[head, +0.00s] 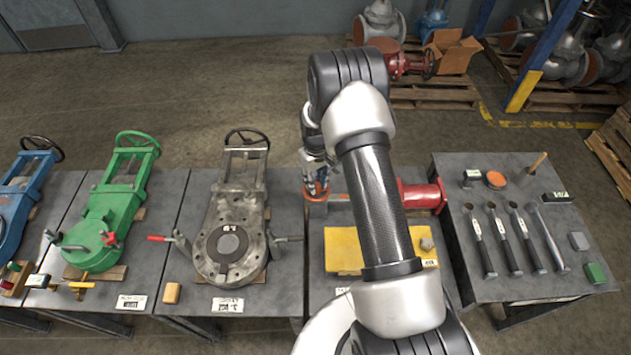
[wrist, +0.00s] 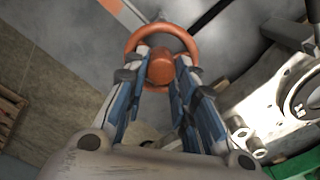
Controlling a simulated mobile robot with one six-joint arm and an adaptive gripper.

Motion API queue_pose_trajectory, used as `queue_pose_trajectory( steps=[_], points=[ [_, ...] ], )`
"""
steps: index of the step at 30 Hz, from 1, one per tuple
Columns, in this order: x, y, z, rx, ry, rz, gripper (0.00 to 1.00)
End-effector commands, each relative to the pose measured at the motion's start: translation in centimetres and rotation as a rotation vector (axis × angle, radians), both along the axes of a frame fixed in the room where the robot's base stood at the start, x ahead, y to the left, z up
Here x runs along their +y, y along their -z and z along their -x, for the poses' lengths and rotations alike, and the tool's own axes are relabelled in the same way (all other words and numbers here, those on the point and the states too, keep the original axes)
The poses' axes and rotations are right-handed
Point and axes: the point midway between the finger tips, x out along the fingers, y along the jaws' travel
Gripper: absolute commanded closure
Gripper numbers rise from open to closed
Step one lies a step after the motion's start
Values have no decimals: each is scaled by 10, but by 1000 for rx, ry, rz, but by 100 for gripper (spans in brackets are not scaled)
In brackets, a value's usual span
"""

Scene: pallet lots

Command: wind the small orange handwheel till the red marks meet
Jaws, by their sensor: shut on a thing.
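The small orange handwheel shows in the wrist view (wrist: 187,40) as a ring with a round orange hub (wrist: 160,70). My gripper (wrist: 162,56) has one finger on each side of the hub, inside or across the ring, and is shut on the wheel. In the head view my gripper (head: 316,189) points down at the left end of the red valve (head: 421,195), and a little orange of the wheel shows there. My arm hides the middle of this valve. I cannot make out the red marks in either view.
A grey valve (head: 231,240) with a red-tipped lever stands left of my gripper, and a green valve (head: 105,228) further left. A yellow cloth or pad (head: 343,250) lies in front. Tools lie on the right table (head: 463,168). Pallets with valves stand behind, across open floor.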

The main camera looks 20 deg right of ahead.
Motion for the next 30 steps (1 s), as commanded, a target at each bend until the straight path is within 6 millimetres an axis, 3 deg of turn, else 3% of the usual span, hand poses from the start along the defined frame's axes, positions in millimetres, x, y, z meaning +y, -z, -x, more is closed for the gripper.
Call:
queue_pose_trajectory(
  steps=[30],
  points=[
    [-4,0,2,1,964,0,99]
  ],
)
